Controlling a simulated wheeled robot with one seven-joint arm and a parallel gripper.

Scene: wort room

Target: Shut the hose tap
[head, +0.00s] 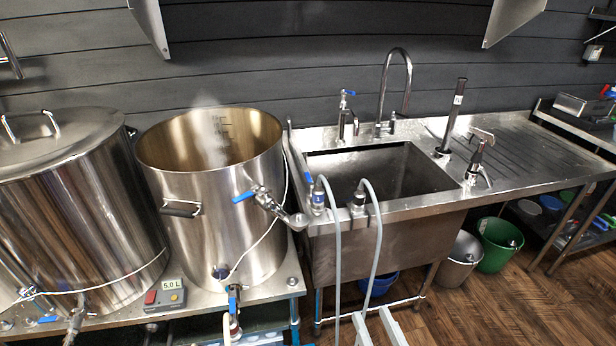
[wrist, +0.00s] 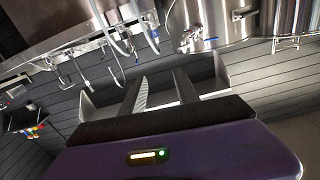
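A small upright tap with a blue lever (head: 347,106) stands at the back left of the sink (head: 380,216). Another tap with a blue lever (head: 258,198) is on the side of the open kettle (head: 200,235). Two grey hoses (head: 374,235) hang over the sink's front edge from metal fittings. I cannot tell for certain which tap is the hose tap. My gripper (head: 378,328) shows at the bottom of the head view, low in front of the sink and apart from the taps. In the wrist view my gripper (wrist: 160,88) is open, with nothing between its fingers.
A lidded kettle (head: 70,200) stands at the left. A tall arched spout (head: 405,75) rises behind the sink. Grey and green buckets (head: 497,243) stand on the floor below. Wooden floor shows at the right front.

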